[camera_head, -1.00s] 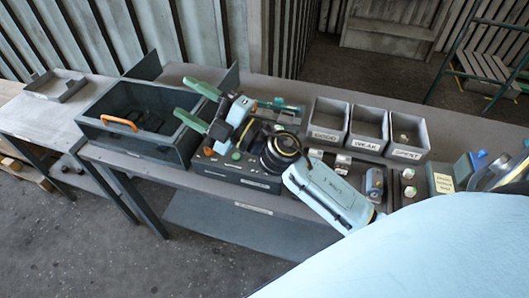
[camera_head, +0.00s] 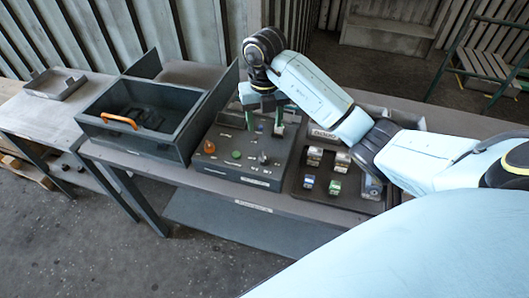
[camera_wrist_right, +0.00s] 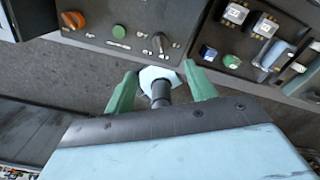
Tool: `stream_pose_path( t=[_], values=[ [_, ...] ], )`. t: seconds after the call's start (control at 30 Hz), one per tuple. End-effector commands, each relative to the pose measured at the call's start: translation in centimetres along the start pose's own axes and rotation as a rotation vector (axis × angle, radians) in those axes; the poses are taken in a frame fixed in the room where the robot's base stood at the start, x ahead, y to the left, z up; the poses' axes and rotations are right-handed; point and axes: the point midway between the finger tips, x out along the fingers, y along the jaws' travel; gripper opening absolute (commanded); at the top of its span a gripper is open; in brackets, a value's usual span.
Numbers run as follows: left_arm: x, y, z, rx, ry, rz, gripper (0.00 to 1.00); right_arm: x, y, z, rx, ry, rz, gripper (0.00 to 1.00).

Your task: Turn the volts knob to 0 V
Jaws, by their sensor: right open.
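The dark control panel (camera_head: 222,172) stands on the bench. It carries an orange knob (camera_head: 209,147), a green button (camera_head: 236,155) and a grey knob with a pointer (camera_head: 263,158). I cannot read its small labels, so I cannot tell which knob is marked volts. My right gripper (camera_head: 264,121) is open, its green fingers pointing down over the back of the panel, with nothing seen between them in the head view. In the right wrist view the gripper (camera_wrist_right: 160,76) appears below the grey knob (camera_wrist_right: 159,42), orange knob (camera_wrist_right: 73,20) and green button (camera_wrist_right: 118,31). My left gripper is out of view.
An open dark bin (camera_head: 180,149) with an orange handle stands left of the panel. To the right, a tray (camera_head: 346,202) holds several small blocks. My right arm hides most of the grey boxes behind it. Bare bench shows at the back left of the panel.

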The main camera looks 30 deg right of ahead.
Motion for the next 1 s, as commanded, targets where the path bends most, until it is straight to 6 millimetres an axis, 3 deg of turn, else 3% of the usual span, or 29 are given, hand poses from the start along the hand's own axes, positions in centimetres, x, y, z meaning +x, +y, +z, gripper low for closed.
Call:
stream_pose_path(
  t=[0.17,0.6,0.8,1.0],
  values=[
    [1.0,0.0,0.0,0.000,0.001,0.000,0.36,3.0,0.1,-0.3,-0.001,0.010,0.001,0.55],
    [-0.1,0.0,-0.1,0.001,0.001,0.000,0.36,11.2,0.1,-0.2,-0.001,0.006,0.001,0.55],
    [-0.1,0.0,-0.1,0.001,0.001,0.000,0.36,12.9,0.0,-0.2,-0.002,0.005,0.000,0.55],
    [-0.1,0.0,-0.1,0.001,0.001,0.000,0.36,13.1,0.0,-0.2,-0.002,0.003,0.001,0.55]
  ],
)
